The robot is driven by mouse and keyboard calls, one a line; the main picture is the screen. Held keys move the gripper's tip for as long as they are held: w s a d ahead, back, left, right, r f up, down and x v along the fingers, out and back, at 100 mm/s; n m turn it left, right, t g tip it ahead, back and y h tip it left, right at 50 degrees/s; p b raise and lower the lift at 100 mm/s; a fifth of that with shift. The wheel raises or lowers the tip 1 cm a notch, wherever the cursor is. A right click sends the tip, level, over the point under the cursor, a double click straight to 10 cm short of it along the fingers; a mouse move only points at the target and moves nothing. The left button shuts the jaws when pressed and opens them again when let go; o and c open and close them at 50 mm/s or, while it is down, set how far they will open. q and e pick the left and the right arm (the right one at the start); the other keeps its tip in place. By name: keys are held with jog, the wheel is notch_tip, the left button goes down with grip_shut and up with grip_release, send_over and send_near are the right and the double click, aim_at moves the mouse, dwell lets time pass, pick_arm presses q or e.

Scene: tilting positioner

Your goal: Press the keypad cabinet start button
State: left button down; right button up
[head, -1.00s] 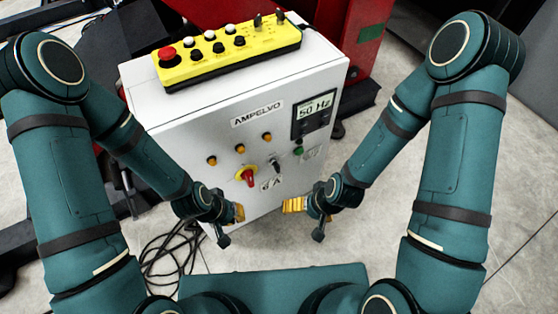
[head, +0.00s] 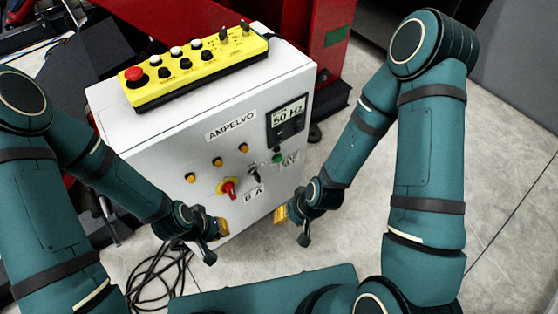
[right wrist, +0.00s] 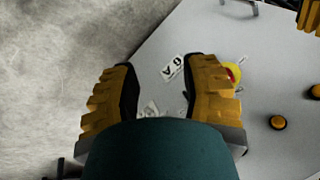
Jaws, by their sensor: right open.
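The white cabinet (head: 150,150) stands in the middle of the head view, its labelled front facing me. A small green button (head: 278,158) sits on its front below the "50 Hz" display (head: 288,118). My right gripper (head: 282,213) is open and empty, in front of the cabinet's lower right, below the green button in the picture. In the right wrist view its yellow fingers (right wrist: 156,80) are spread, with the cabinet front behind them. My left gripper (head: 222,227) is near the cabinet's lower front; its opening is too small to judge.
A yellow control box (head: 200,72) with a red button and several others lies on the cabinet top. The front also has orange lamps (head: 217,162), a red-yellow rotary switch (head: 228,189) and a black switch (head: 254,174). Black cables (head: 160,275) lie on the floor at lower left.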

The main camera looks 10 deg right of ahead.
grip_shut()
jog(key=c, duration=0.5)
grip_release()
jog(key=shift+c, duration=0.2)
